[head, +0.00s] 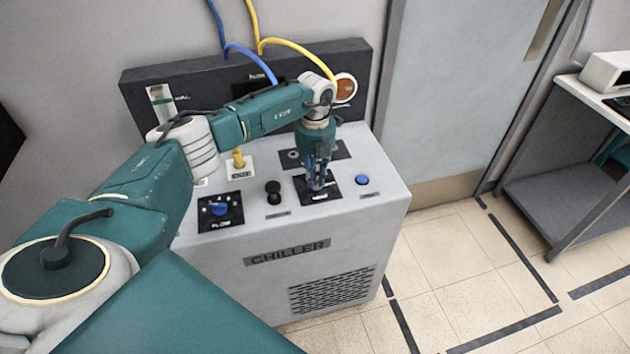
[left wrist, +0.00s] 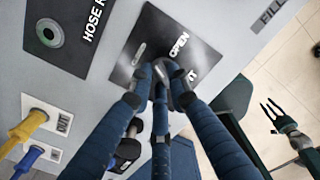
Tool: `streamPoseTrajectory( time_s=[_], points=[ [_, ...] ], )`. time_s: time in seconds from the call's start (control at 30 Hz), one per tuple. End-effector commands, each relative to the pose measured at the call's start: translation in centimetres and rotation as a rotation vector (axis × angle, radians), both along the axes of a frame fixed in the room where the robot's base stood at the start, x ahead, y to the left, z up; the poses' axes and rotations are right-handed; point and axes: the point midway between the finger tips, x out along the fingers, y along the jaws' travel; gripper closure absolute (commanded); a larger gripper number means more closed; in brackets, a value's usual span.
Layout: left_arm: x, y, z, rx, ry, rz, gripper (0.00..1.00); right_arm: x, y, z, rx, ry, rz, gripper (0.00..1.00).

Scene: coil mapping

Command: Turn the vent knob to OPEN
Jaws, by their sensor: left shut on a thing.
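The vent knob's black plate (head: 320,197) is on top of the chiller, at its front right. In the left wrist view the plate (left wrist: 150,32) shows the word OPEN and a fainter word to its left; the lower word is partly covered. My left gripper (head: 318,185) points down at the plate, its blue fingers shut around the knob (left wrist: 161,72). The fingers hide most of the knob, so I cannot tell which way it points. My right gripper (left wrist: 270,110) shows at the right of the left wrist view, empty, its fingers apart, away from the panel.
The chiller (head: 350,235) also carries a blue flow knob (head: 218,209), a black knob (head: 273,190), a blue button (head: 362,180) and a yellow fitting (head: 238,158). A dark back panel (head: 200,78) with hoses stands behind. A side table (head: 590,100) is at right; tiled floor lies between.

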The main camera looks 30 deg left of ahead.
Motion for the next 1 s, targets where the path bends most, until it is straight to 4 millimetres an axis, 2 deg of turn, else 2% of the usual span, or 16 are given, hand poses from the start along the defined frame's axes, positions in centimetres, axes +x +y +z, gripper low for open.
streamPoseTrajectory(
  time_s=[0.03,0.4,1.0],
  points=[
    [0.1,0.0,-0.3,0.001,-0.002,-0.046,1.00,0.0,0.0,-0.7,0.000,0.000,0.000,0.62],
    [0.3,0.1,-0.2,0.001,-0.002,-0.396,1.00,0.0,0.0,-3.0,0.000,0.001,0.001,0.62],
    [0.5,0.0,0.0,0.001,-0.002,-0.924,1.00,0.0,-0.4,-5.6,-0.004,0.000,0.002,0.62]
  ],
)
